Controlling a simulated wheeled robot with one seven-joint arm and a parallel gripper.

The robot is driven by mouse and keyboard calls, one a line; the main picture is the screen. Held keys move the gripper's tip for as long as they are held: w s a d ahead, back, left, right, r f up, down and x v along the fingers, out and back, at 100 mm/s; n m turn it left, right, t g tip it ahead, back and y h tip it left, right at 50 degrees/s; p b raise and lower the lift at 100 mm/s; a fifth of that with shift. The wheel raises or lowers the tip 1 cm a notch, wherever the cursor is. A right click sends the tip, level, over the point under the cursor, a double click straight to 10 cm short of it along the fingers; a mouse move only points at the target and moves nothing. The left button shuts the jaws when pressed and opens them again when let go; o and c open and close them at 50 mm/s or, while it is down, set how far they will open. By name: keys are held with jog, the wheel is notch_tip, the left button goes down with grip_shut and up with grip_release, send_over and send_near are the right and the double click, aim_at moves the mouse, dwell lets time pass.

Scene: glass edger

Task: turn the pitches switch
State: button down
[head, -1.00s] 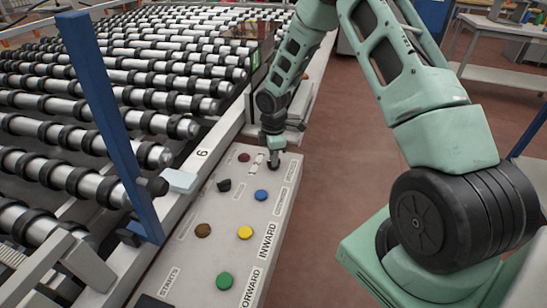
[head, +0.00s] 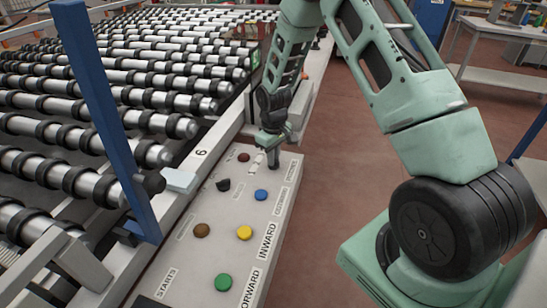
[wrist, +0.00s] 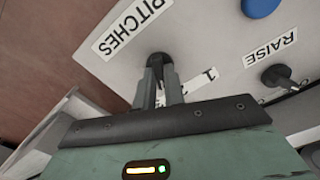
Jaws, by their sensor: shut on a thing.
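The pitches switch (wrist: 158,58) is a small black knob on the light panel, beside the white "PITCHES" label (wrist: 130,27) in the wrist view. My gripper (wrist: 160,80) has its two grey fingers shut on the knob, and they hide part of it. In the head view my gripper (head: 273,160) points down onto the far end of the control panel (head: 222,262). The knob itself is hidden there behind the fingers.
A black "RAISE" switch (wrist: 278,76) and a blue button (wrist: 260,6) are close by. Yellow (head: 244,232), brown (head: 202,230) and green (head: 223,282) buttons lie nearer. A blue post (head: 107,115) and the roller conveyor stand left; open floor lies right.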

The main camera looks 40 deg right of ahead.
jog(key=shift+m, duration=2)
jog(key=c, duration=1.5)
grip_release()
jog(key=shift+r, duration=0.1)
notch_tip(320, 180, up, 17)
jog(key=shift+r+b, duration=0.15)
jog(key=shift+b, duration=0.85)
